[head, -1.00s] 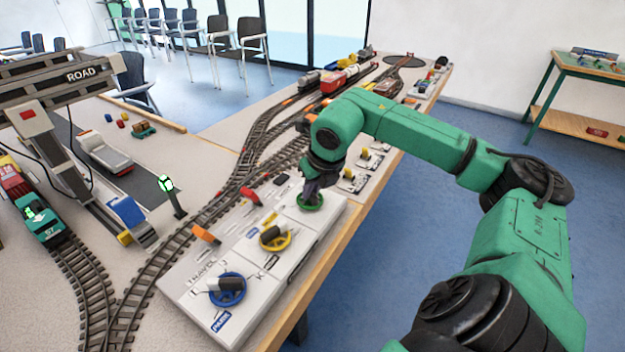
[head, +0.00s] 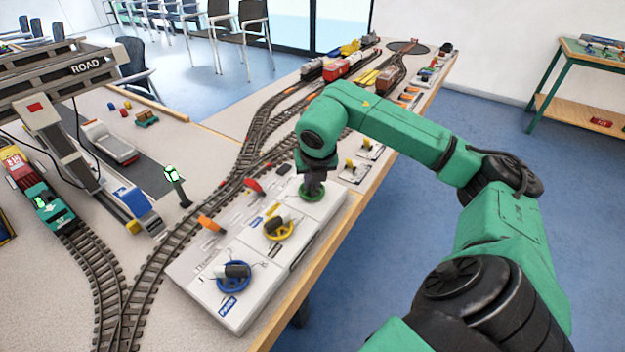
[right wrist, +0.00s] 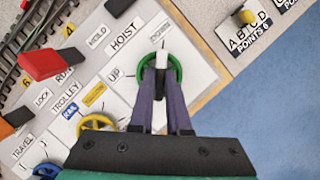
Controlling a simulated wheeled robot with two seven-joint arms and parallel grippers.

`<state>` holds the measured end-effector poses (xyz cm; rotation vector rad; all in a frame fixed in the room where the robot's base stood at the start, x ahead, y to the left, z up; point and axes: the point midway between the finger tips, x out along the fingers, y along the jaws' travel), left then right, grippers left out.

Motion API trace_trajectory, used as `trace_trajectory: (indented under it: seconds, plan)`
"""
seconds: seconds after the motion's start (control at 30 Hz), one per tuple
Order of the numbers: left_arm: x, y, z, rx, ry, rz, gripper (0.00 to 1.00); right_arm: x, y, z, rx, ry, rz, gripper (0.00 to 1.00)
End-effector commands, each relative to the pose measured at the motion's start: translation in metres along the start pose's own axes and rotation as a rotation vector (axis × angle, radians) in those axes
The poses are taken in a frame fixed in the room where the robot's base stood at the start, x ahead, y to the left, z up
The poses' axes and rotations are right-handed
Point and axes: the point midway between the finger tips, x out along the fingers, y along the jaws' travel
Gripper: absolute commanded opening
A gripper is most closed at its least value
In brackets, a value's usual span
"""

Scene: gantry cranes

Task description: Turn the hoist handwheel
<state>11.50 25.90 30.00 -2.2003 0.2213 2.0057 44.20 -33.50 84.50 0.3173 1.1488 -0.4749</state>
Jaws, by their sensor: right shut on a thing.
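The hoist handwheel is a green ring (right wrist: 178,70) on the white control panel, beside the printed word HOIST. It also shows in the head view (head: 312,199) at the panel's far end. My right gripper (right wrist: 160,76) reaches down onto it, shut on the bar across its middle. A white end of that bar sticks out past the fingertips. In the head view the right gripper (head: 313,184) stands over the wheel and hides part of it. My left gripper is in neither view.
The same panel (head: 195,272) carries a yellow wheel (head: 291,228) and a blue wheel (head: 219,283). A red lever (head: 253,185) and an orange lever (head: 211,224) stand along its track side. Railway tracks run alongside.

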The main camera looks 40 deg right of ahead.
Motion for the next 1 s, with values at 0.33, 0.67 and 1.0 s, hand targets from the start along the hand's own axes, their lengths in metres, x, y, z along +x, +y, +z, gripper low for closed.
trace_trajectory:
  seconds: [0.33,0.67,1.0]
  plan:
    - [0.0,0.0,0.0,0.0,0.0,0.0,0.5,0.0,0.0,0.001,0.0,-0.002,0.001,0.45]
    - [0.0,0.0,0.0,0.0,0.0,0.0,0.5,-0.018,0.001,0.002,-0.001,-0.005,0.002,0.45]
    - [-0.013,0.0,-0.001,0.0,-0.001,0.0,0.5,-0.111,0.001,0.003,0.0,-0.008,0.006,0.45]
